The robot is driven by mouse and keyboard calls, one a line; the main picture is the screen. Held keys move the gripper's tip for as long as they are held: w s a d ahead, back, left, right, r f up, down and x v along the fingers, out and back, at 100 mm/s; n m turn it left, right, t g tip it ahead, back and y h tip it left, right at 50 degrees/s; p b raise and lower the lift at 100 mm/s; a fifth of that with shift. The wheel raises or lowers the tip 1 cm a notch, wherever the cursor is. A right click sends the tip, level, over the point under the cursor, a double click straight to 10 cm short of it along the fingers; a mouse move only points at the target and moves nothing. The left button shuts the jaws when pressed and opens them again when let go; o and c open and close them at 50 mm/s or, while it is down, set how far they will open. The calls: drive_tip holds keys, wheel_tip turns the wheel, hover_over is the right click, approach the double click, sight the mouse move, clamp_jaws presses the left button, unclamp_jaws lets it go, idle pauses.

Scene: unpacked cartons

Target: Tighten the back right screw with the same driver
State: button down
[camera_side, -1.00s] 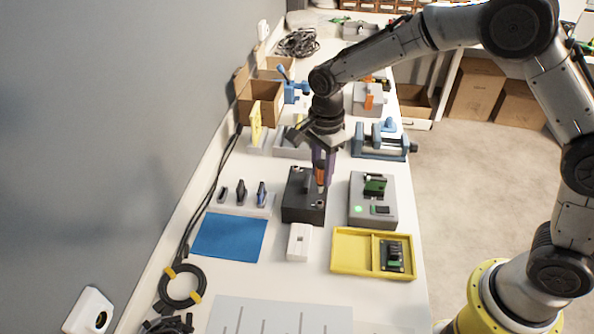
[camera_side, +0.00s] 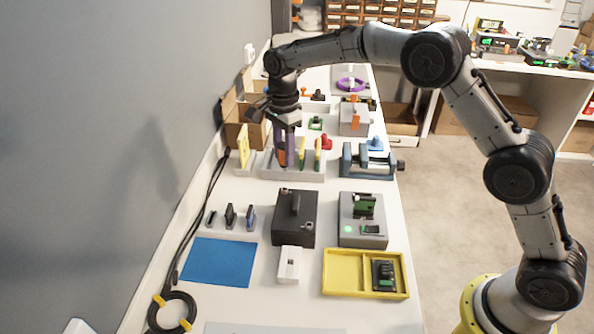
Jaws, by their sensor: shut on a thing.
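The black box (camera_side: 295,222) stands on the bench, with small fittings on its top. Its individual screws are too small to tell apart. My gripper (camera_side: 285,162) is behind the box, over the light grey tool rack (camera_side: 310,174). Its purple fingers point down and are shut on the driver, which is mostly hidden between them. I cannot tell whether the driver's lower end is in the rack or just above it. Several yellow-and-green handled tools (camera_side: 316,150) stand in the rack, right of the fingers.
A blue vise (camera_side: 366,163) is right of the rack. In front are a yellow tray (camera_side: 345,273), a white block (camera_side: 289,264) and a blue mat (camera_side: 220,262). An open carton (camera_side: 240,122) is left of my gripper.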

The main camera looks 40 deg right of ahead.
sight(285, 191)
drive_tip(key=shift+w+d+f, duration=0.3)
drive_tip(key=shift+w+f, duration=0.15)
drive_tip(key=shift+f, duration=0.55)
drive_tip(key=shift+w+d+f, duration=0.25)
drive_tip(key=shift+w+f, duration=0.15)
drive_tip(key=shift+f, duration=0.55)
drive_tip(key=shift+w+d+f, duration=0.3)
drive_tip(key=shift+w+f, duration=0.15)
drive_tip(key=shift+f, duration=0.55)
drive_tip(key=shift+f, duration=1.25)
drive_tip(key=shift+m, duration=0.4)
drive_tip(key=m, duration=0.3)
drive_tip(key=shift+m, duration=0.3)
drive_tip(key=m, duration=0.3)
drive_tip(key=shift+m, duration=0.3)
drive_tip(key=m, duration=0.6)
drive_tip(key=shift+m, duration=0.4)
